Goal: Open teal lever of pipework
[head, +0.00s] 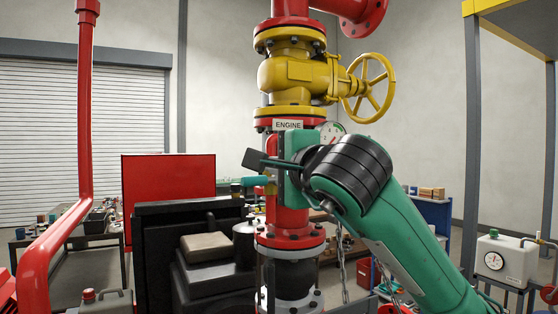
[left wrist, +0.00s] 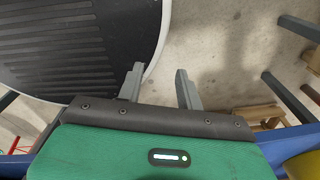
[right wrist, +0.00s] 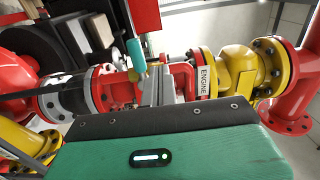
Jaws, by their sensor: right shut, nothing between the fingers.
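The teal lever (head: 258,181) sticks out to the left of the red vertical pipe in the head view, just below the ENGINE label. In the right wrist view its teal grip (right wrist: 136,54) stands just left of my right fingertips. My right gripper (right wrist: 160,68) is shut and empty, with its fingers together pointing at the red pipework beside the lever. I cannot tell whether they touch the lever. In the head view my right wrist covers part of the pipe and the lever's pivot. My left gripper (left wrist: 158,78) is open and empty above the floor.
A yellow valve with a handwheel (head: 369,88) sits above on the same pipe, and a gauge (head: 330,132) is beside it. Dark machinery (head: 190,225) and a red panel (head: 168,190) stand left of the pipe. A chain (head: 342,268) hangs below.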

